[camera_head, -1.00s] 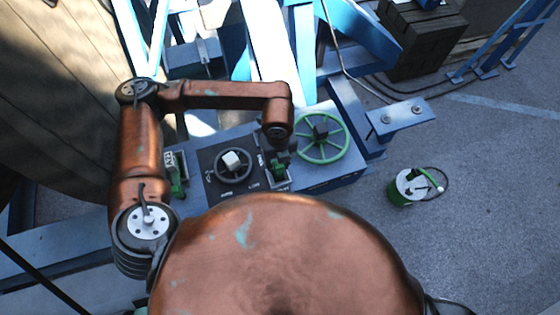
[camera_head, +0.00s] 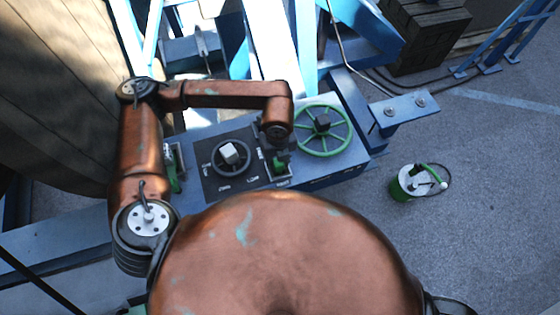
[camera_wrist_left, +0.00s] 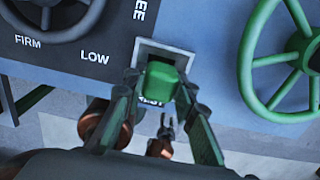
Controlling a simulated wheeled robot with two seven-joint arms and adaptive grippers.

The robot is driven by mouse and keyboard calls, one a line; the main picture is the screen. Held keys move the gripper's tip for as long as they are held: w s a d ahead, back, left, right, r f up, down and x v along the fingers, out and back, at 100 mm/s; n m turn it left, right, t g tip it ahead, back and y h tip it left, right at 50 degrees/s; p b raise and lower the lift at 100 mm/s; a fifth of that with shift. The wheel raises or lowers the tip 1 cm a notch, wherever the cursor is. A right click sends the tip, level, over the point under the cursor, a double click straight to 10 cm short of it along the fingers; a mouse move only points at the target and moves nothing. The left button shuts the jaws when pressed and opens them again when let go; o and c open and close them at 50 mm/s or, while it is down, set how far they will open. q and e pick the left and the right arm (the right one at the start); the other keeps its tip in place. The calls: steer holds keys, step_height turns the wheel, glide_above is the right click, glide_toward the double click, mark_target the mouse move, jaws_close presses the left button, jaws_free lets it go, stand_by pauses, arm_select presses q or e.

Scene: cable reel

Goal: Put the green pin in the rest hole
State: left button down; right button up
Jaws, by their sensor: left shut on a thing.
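My left gripper (camera_wrist_left: 160,110) is shut on the green pin (camera_wrist_left: 162,80), whose blocky green head shows between the fingers in the left wrist view. The pin is over a grey plate (camera_wrist_left: 146,52) with a partly covered REST label (camera_wrist_left: 151,101). The rest hole is hidden, and I cannot tell if the pin is in it. In the head view the left gripper (camera_head: 279,158) is over the panel, left of the green handwheel (camera_head: 323,130). A small pronged shape with copper parts, low in the wrist view, may be my right gripper (camera_wrist_left: 166,132).
A dark dial wheel (camera_head: 231,157) is on the panel left of the gripper. A green lever (camera_head: 172,173) stands farther left. A blue bracket (camera_head: 404,108) juts out at right. A green and white canister (camera_head: 415,181) stands on the open floor.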

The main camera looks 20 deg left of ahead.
arm_select(q)
steer(key=shift+s, duration=0.1)
stand_by(0.7)
steer(key=c, duration=1.5)
jaws_free()
step_height(320, 180, up, 12)
